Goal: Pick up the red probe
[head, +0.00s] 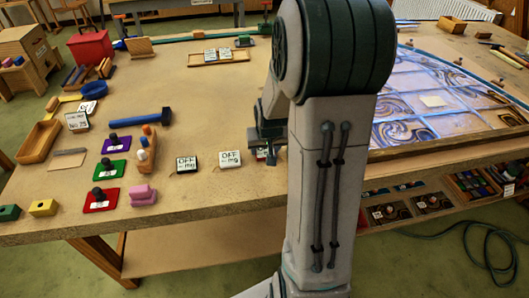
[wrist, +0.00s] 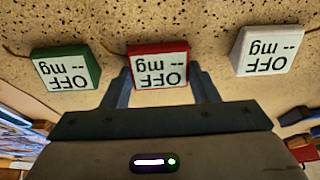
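The red probe (wrist: 160,66) is a small box with a red casing and a white face reading "OFF -- mg", upside down in the wrist view. It rests on the speckled tabletop. In the head view only a sliver of the red probe (head: 262,154) shows beside my arm. My gripper (wrist: 161,84) is open, with one finger on each side of the red probe's near part. My gripper (head: 270,140) is partly hidden by my arm in the head view. I cannot see contact between fingers and casing.
Similar boxes flank it: a green one (wrist: 66,69) and a white one (wrist: 267,50), with bare table between. A blue hammer (head: 140,119), a wooden block with pegs (head: 148,148) and dark-knobbed colored plates (head: 102,199) lie left. A leaded panel (head: 433,101) lies right.

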